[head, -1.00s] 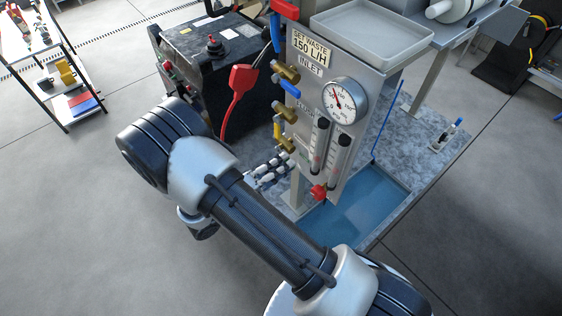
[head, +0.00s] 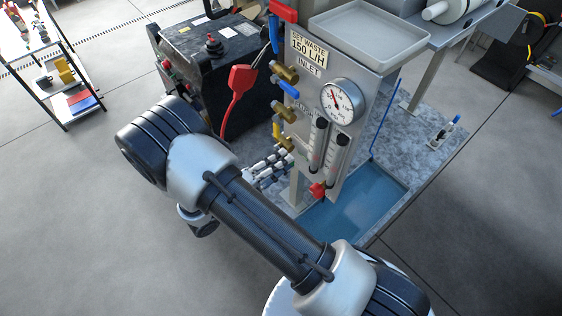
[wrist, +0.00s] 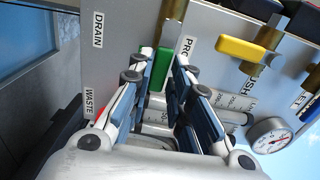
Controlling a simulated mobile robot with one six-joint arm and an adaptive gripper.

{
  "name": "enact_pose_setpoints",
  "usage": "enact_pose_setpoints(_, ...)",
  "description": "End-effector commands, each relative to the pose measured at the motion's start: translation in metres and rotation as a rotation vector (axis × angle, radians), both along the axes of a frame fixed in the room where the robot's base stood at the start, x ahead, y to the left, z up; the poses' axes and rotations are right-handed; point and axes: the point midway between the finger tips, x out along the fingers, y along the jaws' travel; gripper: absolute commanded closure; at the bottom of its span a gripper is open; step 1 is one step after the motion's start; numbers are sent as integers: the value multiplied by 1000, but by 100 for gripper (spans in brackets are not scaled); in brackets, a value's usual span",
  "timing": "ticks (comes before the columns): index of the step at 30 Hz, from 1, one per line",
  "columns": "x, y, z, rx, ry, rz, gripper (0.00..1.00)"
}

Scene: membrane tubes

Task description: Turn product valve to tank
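The product valve's green handle (wrist: 161,68) shows in the wrist view beside a partly covered label beginning "PRO" (wrist: 187,47). Its brass body (wrist: 174,20) is above it in the picture. My gripper (wrist: 164,57) is open, with the green handle between its fingertips. The left fingertip is close to the handle, and a gap shows on the right; I cannot tell whether either touches. In the head view my gripper (head: 283,160) is beside the panel's lower left side, below the yellow valve handle. The green handle cannot be made out there.
The grey panel (head: 318,75) carries a yellow handle (wrist: 240,49), a blue handle (head: 288,89), a round gauge (head: 342,100) and flow tubes. A red knob (head: 318,190) is low on the panel. "DRAIN" (wrist: 97,30) and "WASTE" (wrist: 89,103) labels are at left in the wrist view.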

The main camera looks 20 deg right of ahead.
Motion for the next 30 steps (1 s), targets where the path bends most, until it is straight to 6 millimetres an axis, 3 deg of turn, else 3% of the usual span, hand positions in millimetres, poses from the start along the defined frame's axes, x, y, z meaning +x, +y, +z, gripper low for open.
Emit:
enact_pose_setpoints(6,0,0,0,1,-1,0,65)
enact_pose_setpoints(17,-1,4,0,2,-2,1,65)
enact_pose_setpoints(20,-5,14,0,3,-3,3,65)
enact_pose_setpoints(30,-32,80,0,3,-3,5,65)
